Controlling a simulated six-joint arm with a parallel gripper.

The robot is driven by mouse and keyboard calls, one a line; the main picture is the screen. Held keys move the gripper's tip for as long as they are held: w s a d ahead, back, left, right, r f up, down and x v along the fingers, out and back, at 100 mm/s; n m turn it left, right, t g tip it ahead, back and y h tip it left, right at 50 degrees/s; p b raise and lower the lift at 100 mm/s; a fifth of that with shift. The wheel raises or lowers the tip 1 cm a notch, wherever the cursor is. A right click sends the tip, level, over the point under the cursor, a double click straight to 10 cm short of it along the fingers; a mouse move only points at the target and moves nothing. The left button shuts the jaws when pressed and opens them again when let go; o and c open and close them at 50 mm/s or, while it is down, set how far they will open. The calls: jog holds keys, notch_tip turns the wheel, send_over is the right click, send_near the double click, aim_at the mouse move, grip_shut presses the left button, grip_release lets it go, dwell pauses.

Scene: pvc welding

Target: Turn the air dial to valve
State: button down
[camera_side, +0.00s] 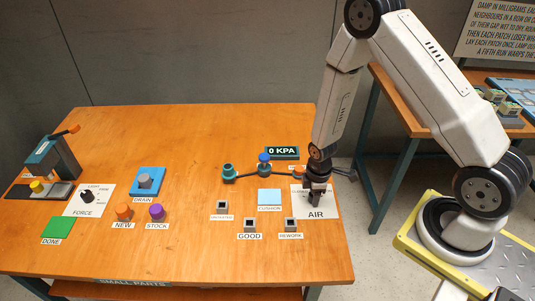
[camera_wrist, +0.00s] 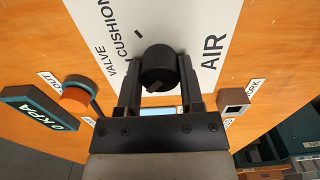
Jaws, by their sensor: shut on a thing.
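The air dial (camera_wrist: 160,68) is a round black knob on a white plate (camera_wrist: 200,22) marked AIR, with the words VALVE and CUSHION on the left in the wrist view. My gripper (camera_wrist: 160,78) is shut on the dial, with one black finger on each side of it. I cannot tell for sure which word the dial points to. In the side view, my gripper (camera_side: 317,192) is down over the AIR plate (camera_side: 327,212) and hides the dial.
A 0 KPA display (camera_side: 283,152) stands behind, near a blue-topped valve (camera_side: 264,158) on a pipe line. A light-blue cushion pad (camera_side: 269,197) and the GOOD (camera_side: 250,225) and REWORK (camera_side: 291,224) blocks lie to the left. The front of the table is clear.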

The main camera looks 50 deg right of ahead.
jog(key=m, duration=0.4)
jog(key=shift+m, duration=0.3)
jog(key=m, duration=0.4)
jog(key=shift+m, duration=0.3)
jog(key=shift+c, duration=1.1)
grip_release()
jog(key=shift+r, duration=0.2)
jog(key=shift+r, duration=3.75)
